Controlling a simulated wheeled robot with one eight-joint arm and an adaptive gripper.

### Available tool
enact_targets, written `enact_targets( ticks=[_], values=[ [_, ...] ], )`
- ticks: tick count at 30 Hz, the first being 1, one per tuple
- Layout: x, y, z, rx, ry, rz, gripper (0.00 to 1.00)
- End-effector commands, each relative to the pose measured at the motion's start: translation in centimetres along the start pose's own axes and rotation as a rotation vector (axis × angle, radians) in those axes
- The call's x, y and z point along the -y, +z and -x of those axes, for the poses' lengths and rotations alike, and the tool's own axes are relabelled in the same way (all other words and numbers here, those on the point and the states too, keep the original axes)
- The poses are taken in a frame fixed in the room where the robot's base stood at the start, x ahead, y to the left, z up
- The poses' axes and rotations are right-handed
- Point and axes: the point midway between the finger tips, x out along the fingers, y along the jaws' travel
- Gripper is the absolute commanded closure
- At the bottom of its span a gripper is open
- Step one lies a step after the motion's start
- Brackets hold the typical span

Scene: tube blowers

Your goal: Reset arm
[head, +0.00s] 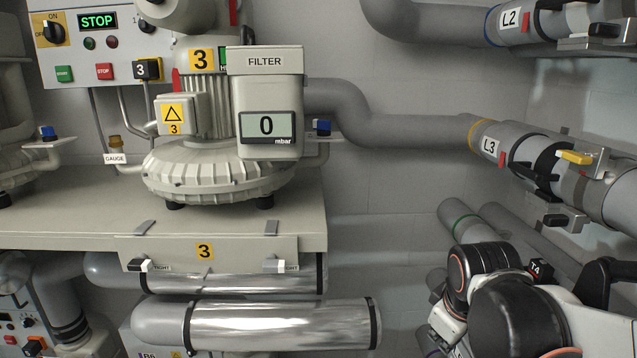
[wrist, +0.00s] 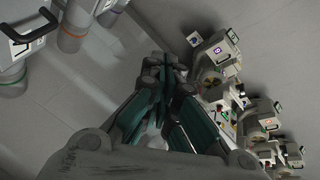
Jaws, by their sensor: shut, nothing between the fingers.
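My arm shows at the lower right of the head view, in front of the pipes; the gripper itself does not show there. In the wrist view my gripper (wrist: 165,75) is at the middle, with its dark green fingers brought together at the tips. Nothing shows between the fingers. In the wrist view the gripper is apart from the machines (wrist: 215,65) at the right and the pipes (wrist: 72,38) at the upper left.
Blower 3 (head: 230,170) stands on a beige bench (head: 60,225), its filter display (head: 267,126) reading 0 mbar. A control panel (head: 75,45) shows STOP. Pipe L2 (head: 540,25) is higher.

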Motion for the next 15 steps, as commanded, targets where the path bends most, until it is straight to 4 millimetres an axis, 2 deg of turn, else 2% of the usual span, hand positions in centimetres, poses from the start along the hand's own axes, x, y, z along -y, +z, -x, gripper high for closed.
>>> enact_targets(
  ticks=[6,15],
  values=[
    [2.8,2.3,3.6,-0.092,0.008,-0.227,1.00],
    [6.2,5.1,6.2,-0.204,-0.011,-0.513,1.00]
  ],
)
